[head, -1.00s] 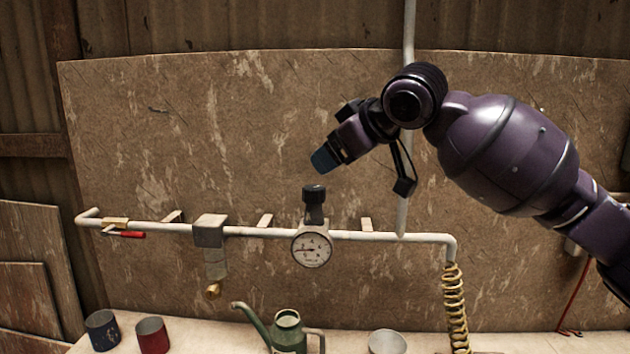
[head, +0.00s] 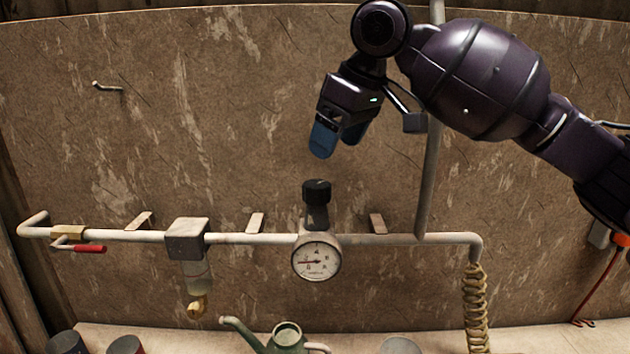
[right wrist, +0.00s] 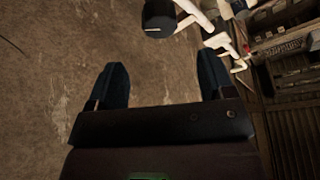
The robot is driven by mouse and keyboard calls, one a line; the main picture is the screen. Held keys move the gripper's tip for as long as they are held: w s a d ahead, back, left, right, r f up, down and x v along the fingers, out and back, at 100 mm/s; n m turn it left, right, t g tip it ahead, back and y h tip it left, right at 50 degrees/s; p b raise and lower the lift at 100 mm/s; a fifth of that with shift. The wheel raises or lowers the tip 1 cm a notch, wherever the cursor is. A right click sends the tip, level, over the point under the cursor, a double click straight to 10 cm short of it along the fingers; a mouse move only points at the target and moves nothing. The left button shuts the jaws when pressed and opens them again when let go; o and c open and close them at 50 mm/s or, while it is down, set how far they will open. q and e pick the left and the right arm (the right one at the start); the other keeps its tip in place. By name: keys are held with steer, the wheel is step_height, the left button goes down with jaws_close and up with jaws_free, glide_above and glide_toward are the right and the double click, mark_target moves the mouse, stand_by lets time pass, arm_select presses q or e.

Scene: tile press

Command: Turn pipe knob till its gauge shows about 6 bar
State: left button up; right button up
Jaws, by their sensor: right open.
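The black pipe knob (head: 316,191) stands on top of a regulator on the white pipe (head: 262,239). Its round white gauge (head: 316,258) faces me just below; the needle points roughly left, and the numbers are too small to read surely. My right gripper (head: 338,143) is open and empty above the knob and slightly right of it, fingers pointing down. A clear gap separates them. In the right wrist view the knob (right wrist: 160,18) shows at the top, beyond the two blue fingertips (right wrist: 162,75) and roughly between them. My left gripper is not in view.
A filter block (head: 187,238) and a red-handled valve (head: 88,249) sit on the pipe to the left. A vertical pipe (head: 429,190) and a coiled hose (head: 475,300) are at right. A green watering can (head: 286,337) stands on the bench below. The board behind is flat.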

mark_target(319, 184)
steer(key=p+x, duration=0.1)
steer(key=x, duration=0.8)
steer(key=shift+w+a+f, duration=0.1)
steer(key=shift+f, duration=0.2)
steer(key=c, duration=0.9)
